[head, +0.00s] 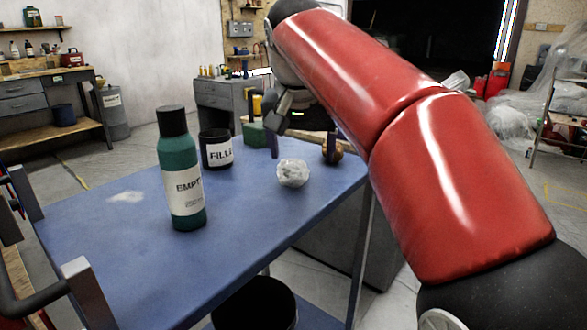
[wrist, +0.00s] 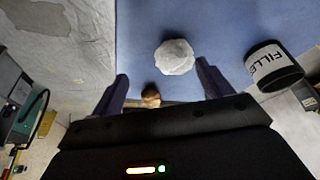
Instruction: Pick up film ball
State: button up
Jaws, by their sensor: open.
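The film ball (head: 292,173) is a crumpled whitish ball resting on the blue table near its right edge. In the wrist view the film ball (wrist: 175,57) lies ahead of my gripper, roughly between the lines of the two fingers and a little right of the middle. My gripper (wrist: 160,82) is open and empty, its two dark fingers spread apart. In the head view my gripper (head: 303,148) is above the far part of the table, behind the ball, and my red arm reaches in from the right.
A green bottle (head: 182,180) and a black jar (head: 216,149) labelled FILLE stand left of the ball on the blue table (head: 120,255). The table's front middle is clear.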

aim_at(291, 163)
jog(key=shift+w+a+r, duration=0.2)
jog(key=shift+w+a, duration=0.1)
jog(key=shift+a, duration=0.3)
jog(key=shift+w+a+r, duration=0.2)
jog(key=shift+w+a, duration=0.05)
jog(key=shift+a, duration=0.35)
jog(key=shift+w+f, duration=0.15)
jog(key=shift+f, duration=0.15)
jog(key=b+x, duration=0.2)
jog(key=x, duration=0.5)
jog(key=shift+s+d, duration=0.15)
jog(key=shift+s, duration=0.05)
jog(key=c, duration=1.1)
jog(key=shift+o, duration=0.2)
